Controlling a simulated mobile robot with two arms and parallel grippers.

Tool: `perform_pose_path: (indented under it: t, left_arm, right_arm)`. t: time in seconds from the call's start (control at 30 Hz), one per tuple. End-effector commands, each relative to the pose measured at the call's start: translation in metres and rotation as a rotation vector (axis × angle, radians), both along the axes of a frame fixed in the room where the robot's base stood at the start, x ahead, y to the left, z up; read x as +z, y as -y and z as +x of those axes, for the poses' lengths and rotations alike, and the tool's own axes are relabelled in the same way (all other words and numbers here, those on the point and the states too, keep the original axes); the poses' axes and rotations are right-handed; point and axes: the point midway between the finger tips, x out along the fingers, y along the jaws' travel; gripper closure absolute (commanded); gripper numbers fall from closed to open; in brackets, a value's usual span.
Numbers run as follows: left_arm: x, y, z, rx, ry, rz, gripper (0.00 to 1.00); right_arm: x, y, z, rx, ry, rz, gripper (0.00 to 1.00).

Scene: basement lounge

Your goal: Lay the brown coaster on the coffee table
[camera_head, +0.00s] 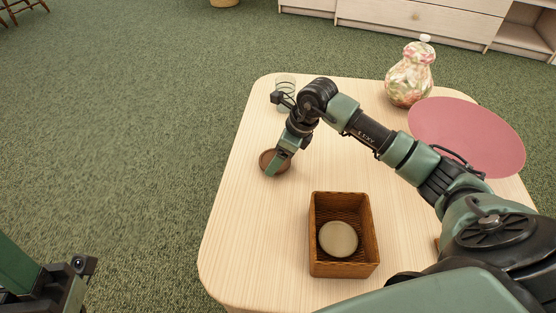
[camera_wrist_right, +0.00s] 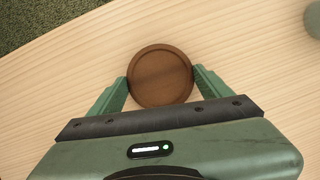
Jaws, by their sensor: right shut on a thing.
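The round brown coaster (camera_head: 265,159) is at the left side of the pale wooden coffee table (camera_head: 250,220). My right gripper (camera_head: 276,168) is shut on it, with one finger partly covering it in the head view. In the right wrist view the coaster (camera_wrist_right: 160,73) sits flat between the two green fingertips (camera_wrist_right: 161,80), gripped at its rim. It is at or very near the tabletop; I cannot tell if it touches. My left gripper (camera_head: 74,288) is only partly in view at the lower left, off the table, and its fingers are not clear.
A woven basket (camera_head: 315,248) holding a pale round disc (camera_head: 338,238) stands at the front middle. A clear glass (camera_head: 285,84) is behind my right gripper. A floral jar (camera_head: 409,78) and a round pink mat (camera_head: 468,135) are at the right. The table's left edge is close to the coaster.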

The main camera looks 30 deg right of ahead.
Motion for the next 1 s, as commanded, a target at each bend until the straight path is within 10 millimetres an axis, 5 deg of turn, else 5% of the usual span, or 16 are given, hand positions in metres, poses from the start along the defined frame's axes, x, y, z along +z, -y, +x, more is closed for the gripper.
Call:
perform_pose_path:
  t: [0.37, 0.4, 0.47, 0.77, 1.0]
  left_arm:
    - [0.000, 0.001, 0.001, 0.000, 0.009, 0.002, 0.52]
    - [0.001, 0.001, 0.001, 0.000, 0.012, 0.002, 0.52]
    - [0.001, 0.001, 0.001, 0.000, 0.012, 0.002, 0.52]
    - [0.004, 0.001, 0.001, 0.000, 0.013, 0.002, 0.52]
    - [-0.002, -0.001, -0.002, -0.003, -0.043, 0.000, 0.52]
  right_arm:
    - [-0.010, 0.000, 0.000, 0.001, 0.001, 0.000, 0.59]
    - [-0.011, 0.000, 0.000, 0.001, 0.001, 0.000, 0.18]
    - [-0.010, 0.000, 0.000, 0.001, 0.001, 0.000, 0.01]
    - [-0.006, 0.000, 0.000, 0.001, 0.001, 0.000, 0.00]
    - [0.032, 0.011, -0.010, -0.001, 0.003, -0.004, 0.00]
